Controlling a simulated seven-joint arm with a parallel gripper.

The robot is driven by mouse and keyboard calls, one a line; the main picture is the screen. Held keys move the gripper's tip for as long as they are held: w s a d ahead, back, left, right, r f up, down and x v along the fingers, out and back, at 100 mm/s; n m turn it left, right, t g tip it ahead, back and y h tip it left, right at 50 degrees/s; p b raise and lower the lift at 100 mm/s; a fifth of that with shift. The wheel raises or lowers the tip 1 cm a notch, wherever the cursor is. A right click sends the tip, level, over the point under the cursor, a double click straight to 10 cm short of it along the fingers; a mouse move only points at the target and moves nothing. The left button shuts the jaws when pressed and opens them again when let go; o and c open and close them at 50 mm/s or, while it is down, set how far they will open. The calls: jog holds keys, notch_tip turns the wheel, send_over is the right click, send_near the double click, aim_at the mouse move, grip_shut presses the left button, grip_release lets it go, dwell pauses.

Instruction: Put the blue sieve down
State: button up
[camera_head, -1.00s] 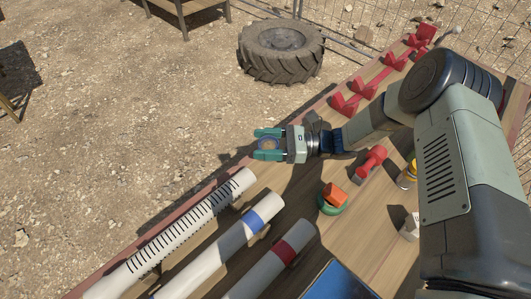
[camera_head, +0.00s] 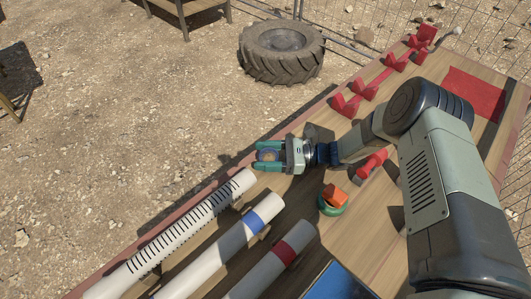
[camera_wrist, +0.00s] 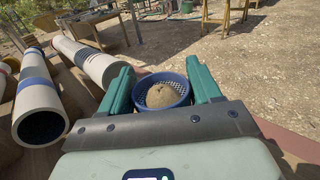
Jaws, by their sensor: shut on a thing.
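My gripper (camera_head: 268,159) has green fingers and is shut on the blue sieve (camera_wrist: 174,100). In the wrist view the sieve is a round blue mesh cup with a tan, earthy lump (camera_wrist: 162,95) in it. It sits upright between the fingers. In the head view the sieve (camera_head: 268,155) is small between the fingers, near the table's left edge and just beyond the end of the black-striped white tube. Whether its underside touches anything is hidden.
White tubes with black stripes (camera_head: 190,226), a blue band (camera_head: 222,249) and a red band (camera_head: 272,262) lie at the front. An orange block (camera_head: 335,195) sits on a green ring (camera_head: 331,208). Red brackets (camera_head: 346,105) line the back. A red mat (camera_head: 474,95) lies right.

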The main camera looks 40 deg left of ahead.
aim_at(276, 157)
jog(key=o, duration=1.1)
jog(key=shift+r, duration=0.5)
jog(key=v, duration=0.3)
notch_tip(276, 157, up, 7)
jog(key=shift+r, duration=0.1)
